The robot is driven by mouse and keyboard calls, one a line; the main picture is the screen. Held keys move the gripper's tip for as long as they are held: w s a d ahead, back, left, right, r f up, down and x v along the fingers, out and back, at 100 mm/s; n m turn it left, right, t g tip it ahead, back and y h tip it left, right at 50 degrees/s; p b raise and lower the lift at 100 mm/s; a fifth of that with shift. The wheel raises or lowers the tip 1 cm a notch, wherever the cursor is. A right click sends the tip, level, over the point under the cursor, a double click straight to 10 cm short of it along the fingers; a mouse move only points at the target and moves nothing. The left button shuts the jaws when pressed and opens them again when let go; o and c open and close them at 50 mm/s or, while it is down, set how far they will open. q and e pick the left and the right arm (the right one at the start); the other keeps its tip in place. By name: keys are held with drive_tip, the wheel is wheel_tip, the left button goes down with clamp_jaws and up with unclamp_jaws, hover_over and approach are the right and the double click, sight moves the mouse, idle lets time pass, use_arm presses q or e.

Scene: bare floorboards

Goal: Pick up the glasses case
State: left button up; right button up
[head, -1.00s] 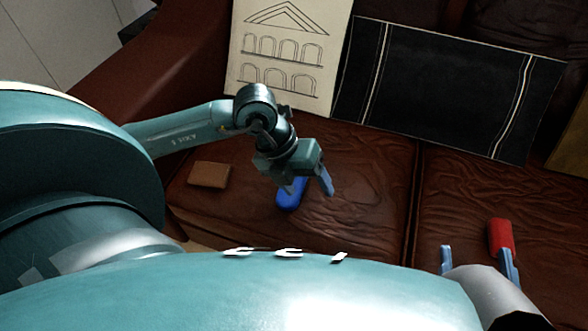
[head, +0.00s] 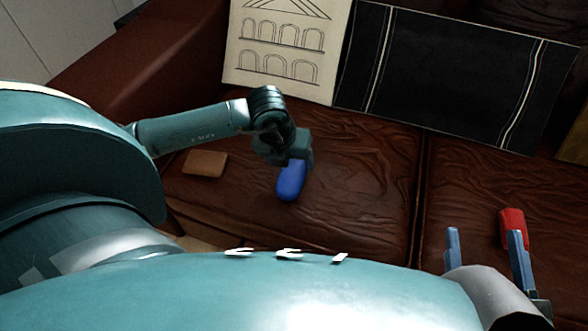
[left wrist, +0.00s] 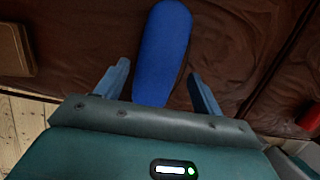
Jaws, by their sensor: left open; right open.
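The blue glasses case (head: 290,182), long and rounded, lies on the brown leather sofa seat just below my left gripper (head: 291,163). In the left wrist view the case (left wrist: 163,45) points away, with its near end between the two open fingers of the left gripper (left wrist: 158,72). Gaps show on both sides, so the fingers do not appear to touch it. In the head view the left fingers are mostly hidden by the wrist. My right gripper (head: 484,236) is open at the lower right, with nothing between its fingers.
A brown wallet-like item (head: 205,163) lies left of the case. A red object (head: 512,222) lies behind the right gripper's right finger. A drawing of arches (head: 285,50) and a black striped panel (head: 445,75) lean on the backrest. A seam (head: 420,190) divides the seat.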

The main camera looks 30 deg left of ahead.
use_arm(q)
drive_tip(key=b+x, duration=0.1)
drive_tip(key=x, duration=0.2)
drive_tip(key=shift+s+f, duration=0.1)
drive_tip(key=shift+f, duration=0.25)
drive_tip(key=c, duration=0.8)
use_arm(e)
drive_tip(key=shift+a, duration=0.2)
use_arm(q)
drive_tip(key=shift+r, duration=0.1)
